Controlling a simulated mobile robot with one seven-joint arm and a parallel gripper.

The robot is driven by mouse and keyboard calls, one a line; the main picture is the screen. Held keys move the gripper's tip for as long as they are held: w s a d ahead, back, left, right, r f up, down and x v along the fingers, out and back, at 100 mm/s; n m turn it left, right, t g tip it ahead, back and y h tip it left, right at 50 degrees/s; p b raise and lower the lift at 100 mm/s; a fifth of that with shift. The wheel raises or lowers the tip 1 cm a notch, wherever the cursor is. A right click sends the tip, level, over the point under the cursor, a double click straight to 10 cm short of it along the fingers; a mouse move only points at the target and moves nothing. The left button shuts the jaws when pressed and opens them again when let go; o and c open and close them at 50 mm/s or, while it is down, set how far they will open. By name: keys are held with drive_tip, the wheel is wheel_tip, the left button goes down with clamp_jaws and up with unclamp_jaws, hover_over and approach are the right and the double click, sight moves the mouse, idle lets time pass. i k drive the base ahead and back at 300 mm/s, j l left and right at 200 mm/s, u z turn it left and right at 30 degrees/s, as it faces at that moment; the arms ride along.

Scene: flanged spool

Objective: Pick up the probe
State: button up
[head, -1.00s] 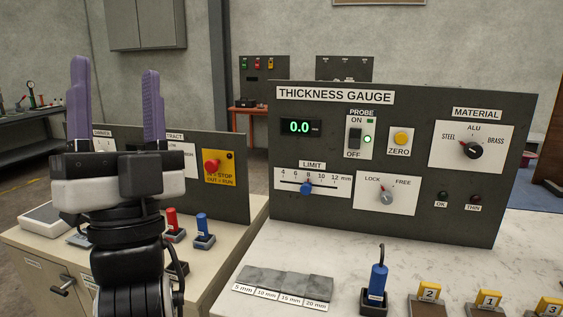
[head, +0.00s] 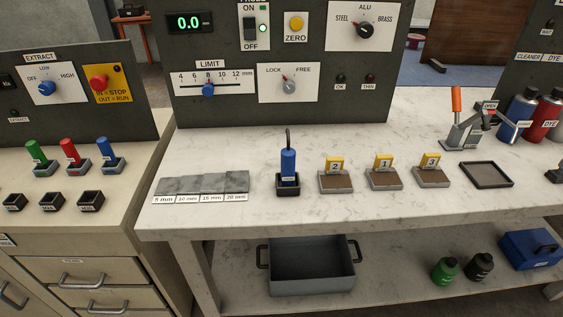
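The probe (head: 288,166) is a blue cylinder with a dark cable curving up from its top. It stands upright in a small black holder (head: 288,190) on the white marble-topped bench. It is between the grey step block and the yellow-tagged block marked 2. My gripper does not show in the current head view, so its place relative to the probe and its state now are hidden.
The grey step block (head: 201,184) lies left of the probe. Yellow-tagged blocks 2 (head: 335,167), 1 (head: 384,163) and 3 (head: 430,161) stand right. The gauge panel (head: 230,108) rises behind. The bench top (head: 240,213) in front of the probe is clear.

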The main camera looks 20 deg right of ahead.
sight(287, 154)
drive_tip(key=i+z, duration=0.15)
drive_tip(key=z, duration=0.2)
drive_tip(key=i+z, duration=0.15)
drive_tip(key=z, duration=0.2)
drive_tip(key=i+z, duration=0.15)
drive_tip(key=z, duration=0.2)
